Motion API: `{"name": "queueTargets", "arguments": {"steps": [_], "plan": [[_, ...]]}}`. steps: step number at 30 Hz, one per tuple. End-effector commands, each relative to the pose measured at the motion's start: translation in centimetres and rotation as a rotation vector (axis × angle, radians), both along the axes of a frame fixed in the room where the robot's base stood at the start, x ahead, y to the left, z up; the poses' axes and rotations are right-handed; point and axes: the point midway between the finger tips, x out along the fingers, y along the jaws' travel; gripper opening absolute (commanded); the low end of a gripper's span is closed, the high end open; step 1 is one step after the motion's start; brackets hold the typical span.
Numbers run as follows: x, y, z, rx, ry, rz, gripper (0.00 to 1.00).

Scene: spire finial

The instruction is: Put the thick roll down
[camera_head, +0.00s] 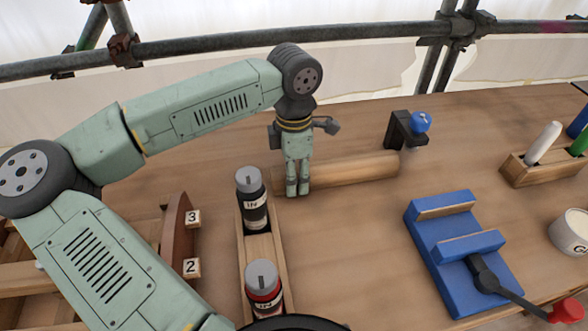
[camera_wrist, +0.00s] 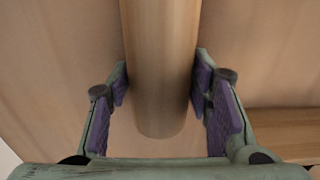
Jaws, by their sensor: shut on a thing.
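The thick roll (camera_head: 352,172) is a smooth, pale wooden cylinder lying level across the middle of the bench, pointing to the right. My gripper (camera_head: 297,190) points down and is shut on the roll near its left end. In the wrist view the roll (camera_wrist: 160,60) runs between the two purple finger pads, its near rounded end just inside the fingers. The roll is at or very near the bench top; I cannot tell whether it touches.
A wooden tray (camera_head: 262,247) with two grey-capped bottles stands close left of my gripper. A black stand with a blue knob (camera_head: 421,122) is just behind the roll's right end. A blue fixture (camera_head: 455,240) lies front right. Bare bench lies between them.

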Motion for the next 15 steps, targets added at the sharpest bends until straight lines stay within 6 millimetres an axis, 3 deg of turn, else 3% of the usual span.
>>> {"name": "queueTargets", "arguments": {"steps": [9,10,15], "plan": [[0.05,0.01,-0.35,-0.001,-0.002,0.000,0.02],[0.03,0.03,-0.25,0.000,-0.001,0.000,0.47],[0.03,0.02,-0.18,0.000,-0.001,0.000,0.59]]}}
